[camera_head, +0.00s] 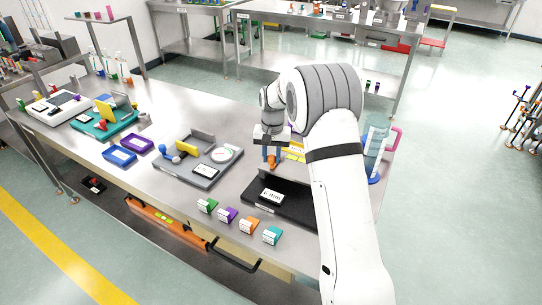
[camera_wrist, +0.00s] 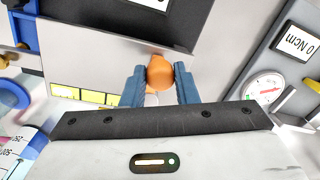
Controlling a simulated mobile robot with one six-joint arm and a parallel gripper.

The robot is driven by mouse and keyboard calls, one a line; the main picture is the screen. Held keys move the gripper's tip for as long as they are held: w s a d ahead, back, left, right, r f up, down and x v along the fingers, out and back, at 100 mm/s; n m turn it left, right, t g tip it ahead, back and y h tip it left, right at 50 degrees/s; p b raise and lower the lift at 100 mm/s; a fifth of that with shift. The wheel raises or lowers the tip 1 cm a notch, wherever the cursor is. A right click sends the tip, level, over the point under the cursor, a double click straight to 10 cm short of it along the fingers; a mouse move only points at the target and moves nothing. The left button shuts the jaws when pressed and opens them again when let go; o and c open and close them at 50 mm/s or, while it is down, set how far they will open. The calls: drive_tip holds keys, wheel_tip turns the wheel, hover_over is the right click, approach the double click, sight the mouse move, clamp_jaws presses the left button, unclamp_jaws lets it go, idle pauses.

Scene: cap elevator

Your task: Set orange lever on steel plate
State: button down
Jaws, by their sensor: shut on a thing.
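The orange lever (camera_head: 271,161) shows as a rounded orange knob below my gripper (camera_head: 271,153). In the wrist view the orange lever (camera_wrist: 160,72) sits between the two blue fingers of my gripper (camera_wrist: 160,84), which are shut on it. A pale part shows just below the knob; the rest of the lever is hidden. A flat grey steel plate (camera_wrist: 90,48) lies beyond the fingers in the wrist view, beside a black device (camera_head: 290,201). I cannot tell whether the lever touches the plate.
A grey device with a round dial (camera_head: 221,154) stands to the left. Several small coloured boxes (camera_head: 228,215) line the front edge. A clear jug with a pink handle (camera_head: 377,145) stands to the right, partly behind my arm. Blue and purple trays (camera_head: 120,156) lie farther left.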

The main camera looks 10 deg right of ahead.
drive_tip(key=shift+s+f, duration=0.1)
drive_tip(key=shift+f, duration=0.15)
drive_tip(key=c, duration=1.4)
unclamp_jaws()
drive_tip(key=shift+d, duration=0.15)
drive_tip(key=shift+o, duration=1.2)
drive_tip(key=shift+r, duration=0.15)
drive_tip(key=r, duration=0.7)
drive_tip(key=shift+w+r+b, duration=0.1)
drive_tip(key=shift+w+b, duration=0.1)
drive_tip(key=shift+b, duration=0.15)
drive_tip(key=shift+r, duration=0.25)
